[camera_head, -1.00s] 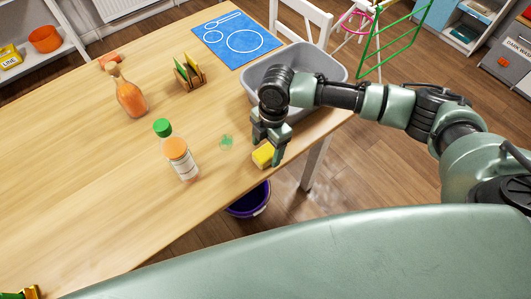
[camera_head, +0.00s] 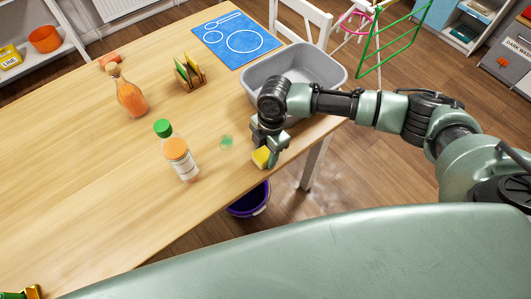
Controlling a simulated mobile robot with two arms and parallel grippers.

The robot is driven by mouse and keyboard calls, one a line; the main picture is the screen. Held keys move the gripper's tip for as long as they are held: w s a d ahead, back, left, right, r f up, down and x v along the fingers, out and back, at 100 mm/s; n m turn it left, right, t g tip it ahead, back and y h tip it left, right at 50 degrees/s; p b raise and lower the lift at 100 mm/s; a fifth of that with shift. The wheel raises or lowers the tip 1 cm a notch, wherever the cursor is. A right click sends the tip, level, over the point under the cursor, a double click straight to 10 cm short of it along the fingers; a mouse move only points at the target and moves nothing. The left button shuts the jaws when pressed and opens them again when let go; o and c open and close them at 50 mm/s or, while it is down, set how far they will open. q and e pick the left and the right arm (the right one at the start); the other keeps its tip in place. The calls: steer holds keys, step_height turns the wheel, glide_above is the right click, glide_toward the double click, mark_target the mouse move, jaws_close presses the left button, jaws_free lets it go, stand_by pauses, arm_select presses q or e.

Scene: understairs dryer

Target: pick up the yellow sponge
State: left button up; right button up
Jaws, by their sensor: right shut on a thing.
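The yellow sponge (camera_head: 261,157) is at the front edge of the wooden table, below the grey tub. My right gripper (camera_head: 268,155) points down over it and is shut on it; the fingers hide part of the sponge. I cannot tell whether the sponge still touches the table top.
A grey tub (camera_head: 335,72) stands just behind my right gripper. A clear bottle with an orange label (camera_head: 180,160) and an orange bottle (camera_head: 131,97) stand to the left. A small green item (camera_head: 226,141) lies nearby. A purple bucket (camera_head: 250,203) is on the floor below the edge.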

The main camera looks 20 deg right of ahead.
mark_target(265, 151)
step_height(265, 151, up, 20)
steer(key=b, duration=0.1)
stand_by(0.4)
